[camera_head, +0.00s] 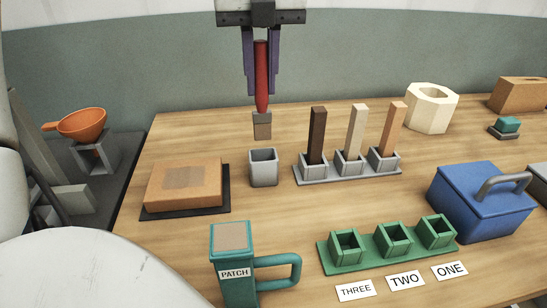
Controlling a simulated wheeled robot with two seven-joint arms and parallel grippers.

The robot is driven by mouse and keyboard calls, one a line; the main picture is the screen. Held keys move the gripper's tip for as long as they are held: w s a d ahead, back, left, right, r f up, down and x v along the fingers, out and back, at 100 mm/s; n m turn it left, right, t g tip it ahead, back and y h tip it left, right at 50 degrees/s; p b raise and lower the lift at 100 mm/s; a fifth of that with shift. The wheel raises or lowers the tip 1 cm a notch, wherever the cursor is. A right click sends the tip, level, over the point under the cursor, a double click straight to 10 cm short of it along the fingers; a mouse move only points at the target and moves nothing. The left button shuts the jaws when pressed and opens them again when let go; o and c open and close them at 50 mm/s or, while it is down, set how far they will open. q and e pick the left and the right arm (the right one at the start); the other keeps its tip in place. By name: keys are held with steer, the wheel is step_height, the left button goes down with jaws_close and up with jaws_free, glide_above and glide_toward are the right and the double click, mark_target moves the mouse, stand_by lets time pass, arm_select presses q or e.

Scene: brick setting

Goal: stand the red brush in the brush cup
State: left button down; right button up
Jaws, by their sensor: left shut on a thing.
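The red brush (262,82) hangs upright between the fingers of my left gripper (262,82), with its tan-grey brush end (262,125) pointing down. The gripper is at the top of the view, shut on the red handle. The grey brush cup (263,168) stands on the wooden table below the brush, nearly in line with it. A gap shows between the brush's lower end and the cup's rim. The cup looks empty, though its bottom is hidden. My right gripper is not in view.
Left of the cup is an orange block on a dark mat (212,209). Right is a grey holder (346,177) with three upright sticks. In front are a teal PATCH mug (232,290), green cups (390,260) and a blue lidded box (475,215). An orange funnel (82,125) stands far left.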

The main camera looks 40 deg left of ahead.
mark_target(262, 121)
arm_select(q)
steer(key=shift+s, duration=0.15)
step_height(262, 121, down, 10)
steer(key=shift+r+b, duration=0.2)
steer(key=shift+b, duration=0.15)
steer(key=shift+f+b, duration=0.35)
steer(key=shift+b, duration=0.1)
steer(key=c, duration=1.6)
jaws_free()
steer(key=shift+r, duration=0.1)
steer(key=shift+r+p, duration=0.25)
steer(key=shift+p, duration=0.45)
steer(key=r, duration=0.6)
steer(key=d+r, duration=0.1)
steer(key=r, duration=0.3)
steer(key=shift+s, duration=0.25)
